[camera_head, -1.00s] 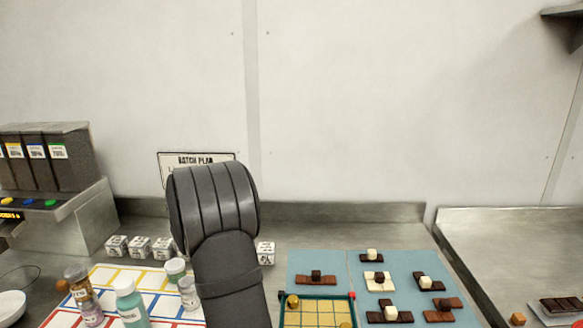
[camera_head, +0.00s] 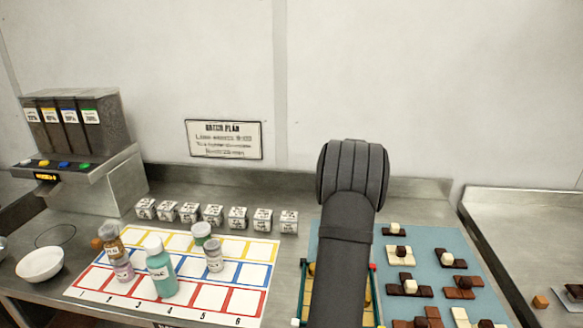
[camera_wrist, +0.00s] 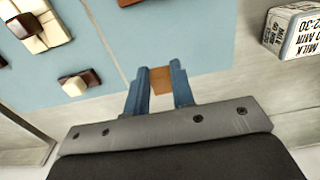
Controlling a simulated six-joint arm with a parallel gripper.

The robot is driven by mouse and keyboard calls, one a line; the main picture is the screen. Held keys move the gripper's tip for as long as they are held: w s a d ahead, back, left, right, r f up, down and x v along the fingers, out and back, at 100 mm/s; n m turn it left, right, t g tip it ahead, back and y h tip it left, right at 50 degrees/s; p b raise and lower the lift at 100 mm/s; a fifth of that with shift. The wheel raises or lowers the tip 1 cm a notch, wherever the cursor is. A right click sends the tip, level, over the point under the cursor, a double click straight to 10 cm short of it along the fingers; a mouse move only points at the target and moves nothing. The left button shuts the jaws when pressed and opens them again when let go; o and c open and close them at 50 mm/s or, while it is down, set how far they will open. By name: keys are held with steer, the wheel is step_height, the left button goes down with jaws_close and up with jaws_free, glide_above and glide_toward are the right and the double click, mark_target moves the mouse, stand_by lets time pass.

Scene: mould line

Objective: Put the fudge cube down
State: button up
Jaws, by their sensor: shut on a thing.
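The fudge cube (camera_wrist: 160,82) is a small caramel-brown block in the wrist view. It sits between the two blue fingers of my gripper (camera_wrist: 160,76), which is shut on it. The light-blue mat (camera_wrist: 190,25) lies beneath and beyond the fingers. I cannot tell whether the cube touches the mat. In the head view my dark arm hides the gripper and the held cube, and stands in front of the left part of the mat (camera_head: 427,238).
Several chocolate bars with small cubes on top (camera_head: 410,288) stand on the mat's right side. My arm mostly covers a green-rimmed tray (camera_head: 376,298). White labelled cubes (camera_head: 238,218) line the back. Bottles (camera_head: 160,270) stand on a numbered sheet (camera_head: 215,300). Another caramel cube (camera_head: 540,301) lies far right.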

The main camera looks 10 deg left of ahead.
steer(key=s+a+r, duration=0.3)
steer(key=s, duration=0.9)
steer(key=s+a+r, duration=0.2)
steer(key=s, duration=1.1)
glide_above(288, 280)
step_height(288, 280, down, 7)
steer(key=shift+d+r, duration=0.1)
steer(key=shift+r, duration=0.05)
steer(key=shift+f, duration=2.05)
steer(key=shift+f, duration=0.15)
steer(key=o, duration=0.9)
steer(key=shift+o, duration=0.2)
